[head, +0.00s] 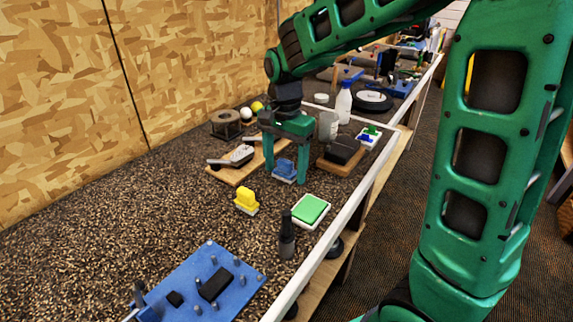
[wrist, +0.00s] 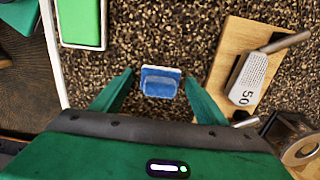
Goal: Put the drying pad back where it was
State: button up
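My gripper (head: 286,177) points down over the bench with its two green fingers apart. A small blue pad on a white base (head: 284,169) shows between the fingers. In the wrist view the blue pad (wrist: 160,82) is centred between the fingertips (wrist: 160,79), with a gap on each side. I cannot tell its exact height relative to the fingertips. A yellow piece on a white base (head: 246,200) stands nearby. A green pad in a white tray (head: 311,209) lies near the bench's right edge. Which of these is the drying pad is not marked.
A wooden board with a metal tool (head: 232,158) lies left of my gripper. A wooden block with a dark top (head: 341,155) and a white bottle (head: 343,104) stand behind. A dark bottle (head: 287,238) and a blue plate (head: 205,285) are nearer. Speckled bench at left is clear.

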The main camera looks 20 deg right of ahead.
aim_at(285, 161)
notch_tip(285, 161, up, 12)
jog(key=s+d+f+n, duration=0.1)
jog(key=s+d+f, duration=0.2)
jog(key=s+d, duration=0.3)
jog(key=s+d+f+n, duration=0.2)
jog(key=s+d+f, duration=0.2)
jog(key=s, duration=0.7)
jog(key=s+d+f+n, duration=0.1)
jog(key=s+d+f, duration=0.3)
jog(key=s+d, duration=0.4)
jog(key=shift+s+f+n, duration=0.15)
jog(key=shift+s+n, duration=0.25)
jog(key=shift+s, duration=0.3)
jog(key=shift+d, duration=0.1)
